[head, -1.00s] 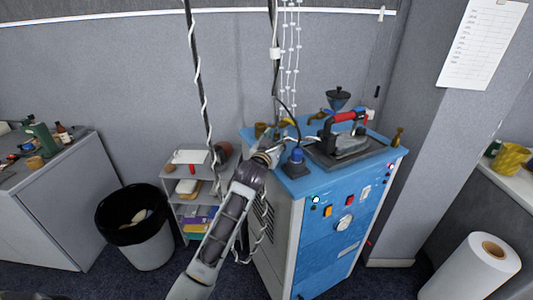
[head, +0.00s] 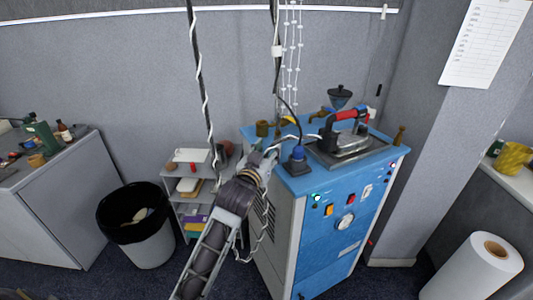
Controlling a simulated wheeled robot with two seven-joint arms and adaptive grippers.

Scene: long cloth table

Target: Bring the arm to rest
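One of my arms, which I take as the left, rises from the bottom of the head view, left of centre, and leans right. Its gripper (head: 268,160) is at the left edge of the blue-topped machine (head: 345,215), beside a blue plug-like fitting (head: 297,160). The fingers are small and blend with the things behind them, so whether they are open or shut does not show. An iron (head: 350,140) with a red and black handle stands on a dark plate on the machine, right of the gripper and apart from it. No second gripper shows.
A black-lined bin (head: 150,245) and a small grey shelf (head: 182,160) stand left of the arm. A dark pole with a white spiral cord (head: 200,85) hangs behind it. A grey cabinet (head: 65,215) is far left and a white roll (head: 465,275) lower right.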

